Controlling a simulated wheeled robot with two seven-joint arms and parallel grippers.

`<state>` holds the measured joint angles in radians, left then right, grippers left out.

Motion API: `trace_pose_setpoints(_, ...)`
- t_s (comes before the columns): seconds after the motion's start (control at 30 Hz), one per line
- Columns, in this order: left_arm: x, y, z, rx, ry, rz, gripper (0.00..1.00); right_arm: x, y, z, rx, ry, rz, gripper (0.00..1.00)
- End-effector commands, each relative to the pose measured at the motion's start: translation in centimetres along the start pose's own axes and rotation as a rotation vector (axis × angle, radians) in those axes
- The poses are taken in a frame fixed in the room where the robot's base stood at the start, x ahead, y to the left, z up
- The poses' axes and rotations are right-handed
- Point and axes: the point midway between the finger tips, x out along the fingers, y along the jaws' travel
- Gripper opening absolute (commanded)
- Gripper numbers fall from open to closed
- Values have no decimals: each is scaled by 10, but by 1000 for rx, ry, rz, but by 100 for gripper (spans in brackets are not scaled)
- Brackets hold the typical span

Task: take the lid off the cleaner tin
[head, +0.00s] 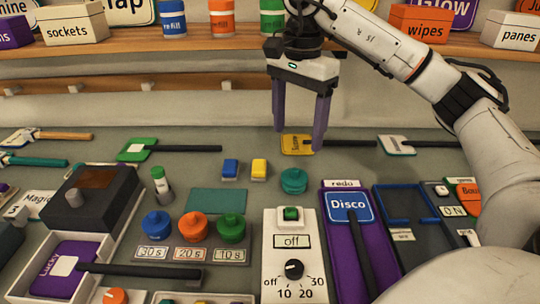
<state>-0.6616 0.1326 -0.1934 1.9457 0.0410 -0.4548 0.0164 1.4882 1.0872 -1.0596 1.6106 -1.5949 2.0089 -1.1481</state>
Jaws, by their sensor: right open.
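No label that I can read says cleaner, so I cannot tell for certain which thing is the cleaner tin. A small teal round tin with a knobbed lid (293,180) stands on the grey table, just right of the middle, with the lid on. My right gripper (300,140) comes in from the upper right with its fingers pointing down. It is open and empty, in front of the shelf wall and beyond the teal tin in the picture. Its fingers partly cover a yellow sign paddle (298,145). My left gripper is not in view.
Blue (157,224), orange (193,226) and green (231,227) knobbed pots stand behind time labels. A white switch box (290,262) and a purple Disco tray (344,190) are at the front. A green-capped bottle (161,188) stands left. Blue (230,168) and yellow (259,168) blocks lie nearby.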

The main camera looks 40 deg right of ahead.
Motion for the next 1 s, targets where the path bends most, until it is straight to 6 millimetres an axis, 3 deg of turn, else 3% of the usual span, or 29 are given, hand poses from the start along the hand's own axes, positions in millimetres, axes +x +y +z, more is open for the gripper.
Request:
trace_pose_setpoints(0.1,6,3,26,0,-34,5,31,25,1,0,-1,2,6,70)
trace_pose_setpoints(0.23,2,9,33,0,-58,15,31,38,1,-1,1,3,4,70)
trace_pose_setpoints(0.43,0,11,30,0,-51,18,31,53,0,1,-1,2,3,70)
trace_pose_setpoints(0.7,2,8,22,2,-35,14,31,91,0,5,1,1,3,70)
trace_pose_setpoints(1.0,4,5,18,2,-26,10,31,98,-1,5,0,0,1,70)
